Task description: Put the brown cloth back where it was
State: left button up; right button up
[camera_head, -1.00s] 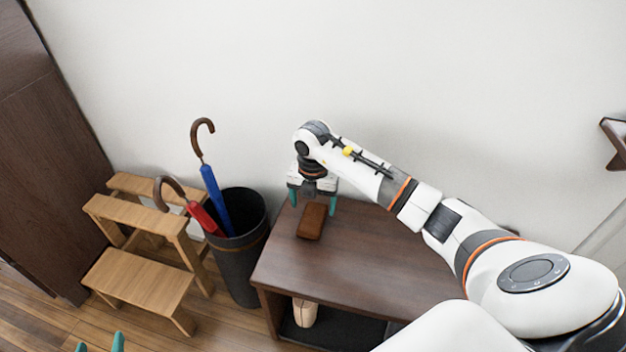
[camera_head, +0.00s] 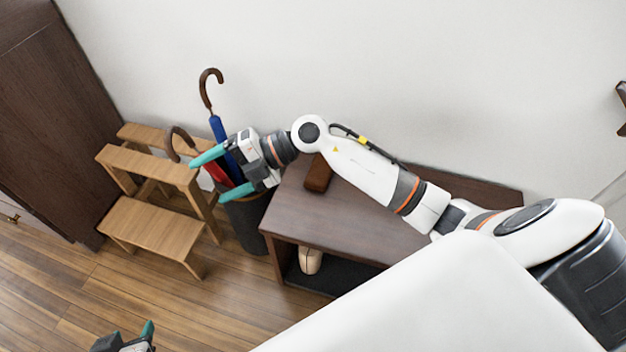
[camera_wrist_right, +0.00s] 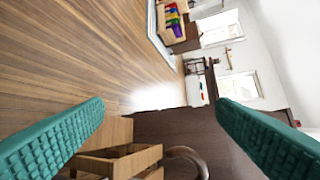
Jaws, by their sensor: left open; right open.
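A small brown block-shaped thing (camera_head: 318,174), which looks like the folded brown cloth, lies on the dark wooden bench (camera_head: 320,222) near its back left. My right forearm passes beside it and covers part of the bench. My right gripper (camera_head: 206,181) is open and points left, in front of the umbrellas as seen from my head. Its two teal fingers are apart with nothing between them in the right wrist view (camera_wrist_right: 160,108). My left gripper (camera_head: 132,337) shows at the bottom edge, open and apart from everything.
A dark umbrella bin (camera_head: 246,222) holds a blue umbrella (camera_head: 217,128) and a red one (camera_head: 214,172), close to my right gripper. A wooden step stool (camera_head: 152,226) stands left of it. A dark cabinet (camera_head: 55,120) is at far left. Floor in front is clear.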

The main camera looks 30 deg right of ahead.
notch_tip(320, 180, up, 10)
jog(key=d+m+t+y, duration=0.1)
jog(key=m+t+y, duration=0.1)
jog(key=m+t, duration=0.9)
jog(key=d+f+m+t+h, duration=0.2)
jog(key=d+m+t+h, duration=0.3)
jog(key=d+m+h, duration=0.35)
jog(key=s+d+f+m+g+h, duration=0.3)
jog(key=s+f+m+g+h, duration=0.1)
jog(key=f+m+h, duration=0.35)
jog(key=s+a+f+g+y, duration=0.1)
jog(key=s+f+g, duration=0.6)
jog(key=s, duration=0.5)
notch_tip(320, 180, down, 3)
jog(key=shift+a+r+m+g+y, duration=0.2)
jog(key=shift+a+m+g+y, duration=0.1)
jog(key=shift+a+y, duration=0.1)
